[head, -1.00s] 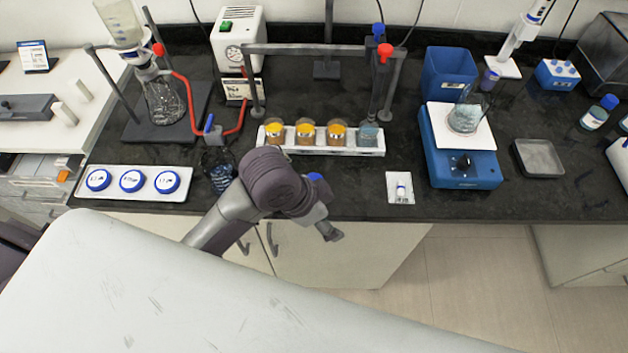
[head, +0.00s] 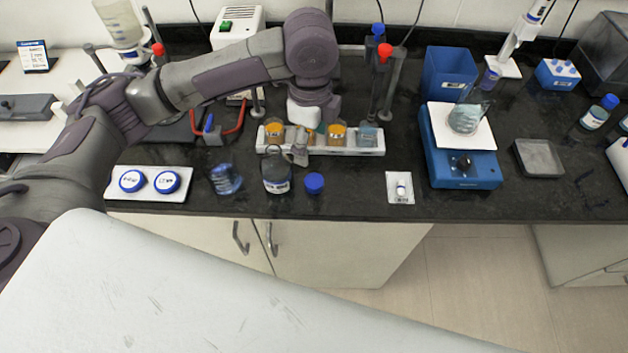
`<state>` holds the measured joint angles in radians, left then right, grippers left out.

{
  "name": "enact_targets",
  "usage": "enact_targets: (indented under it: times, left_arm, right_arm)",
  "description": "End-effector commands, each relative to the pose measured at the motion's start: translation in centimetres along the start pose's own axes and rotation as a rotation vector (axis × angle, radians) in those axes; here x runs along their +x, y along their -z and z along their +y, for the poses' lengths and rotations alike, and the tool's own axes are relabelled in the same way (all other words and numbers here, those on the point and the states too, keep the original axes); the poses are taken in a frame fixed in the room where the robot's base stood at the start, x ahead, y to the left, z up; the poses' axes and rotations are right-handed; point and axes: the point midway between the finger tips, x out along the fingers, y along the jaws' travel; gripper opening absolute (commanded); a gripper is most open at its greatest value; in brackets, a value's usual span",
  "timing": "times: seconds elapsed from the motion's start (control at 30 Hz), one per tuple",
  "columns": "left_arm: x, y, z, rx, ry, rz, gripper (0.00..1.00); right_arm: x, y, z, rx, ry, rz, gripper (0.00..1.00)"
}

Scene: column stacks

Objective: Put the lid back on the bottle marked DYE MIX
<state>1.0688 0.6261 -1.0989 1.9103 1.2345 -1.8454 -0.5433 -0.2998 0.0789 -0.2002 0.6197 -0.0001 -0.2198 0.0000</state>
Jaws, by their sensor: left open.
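A clear bottle (head: 277,178) with a white label stands uncapped near the counter's front edge; its lettering is too small to read. A blue lid (head: 314,183) lies on the counter just right of the bottle, apart from it. My left gripper (head: 299,151) points down, open, in front of the white rack and slightly up and right of the bottle's mouth. It is left of and beyond the lid in the picture. Whether it touches the bottle cannot be told. My right gripper is not in view.
A white rack (head: 362,151) holding beakers stands behind the bottle. Left are a dark bluish vessel (head: 226,180) and a tray (head: 149,197) with blue-capped jars. Right are a small white card (head: 400,197) and a blue scale (head: 460,175). The counter between lid and card is clear.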

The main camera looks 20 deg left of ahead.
Motion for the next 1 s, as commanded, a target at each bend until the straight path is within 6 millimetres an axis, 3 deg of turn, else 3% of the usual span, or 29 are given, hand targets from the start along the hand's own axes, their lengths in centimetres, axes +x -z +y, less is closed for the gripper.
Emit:
enact_targets:
  times: [0.17,0.4,0.6,1.0]
  left_arm:
    - [0.9,0.0,0.1,-0.001,-0.003,0.001,0.75]
    - [5.4,0.0,0.1,-0.003,-0.004,0.000,0.75]
    - [8.1,0.1,0.0,-0.001,-0.001,0.001,0.75]
    - [8.7,0.1,0.0,0.000,0.001,0.001,0.75]
  right_arm:
    - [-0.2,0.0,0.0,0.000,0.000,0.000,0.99]
    - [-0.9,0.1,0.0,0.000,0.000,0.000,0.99]
    - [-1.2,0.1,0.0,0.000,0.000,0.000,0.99]
    - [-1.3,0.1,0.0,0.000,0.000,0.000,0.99]
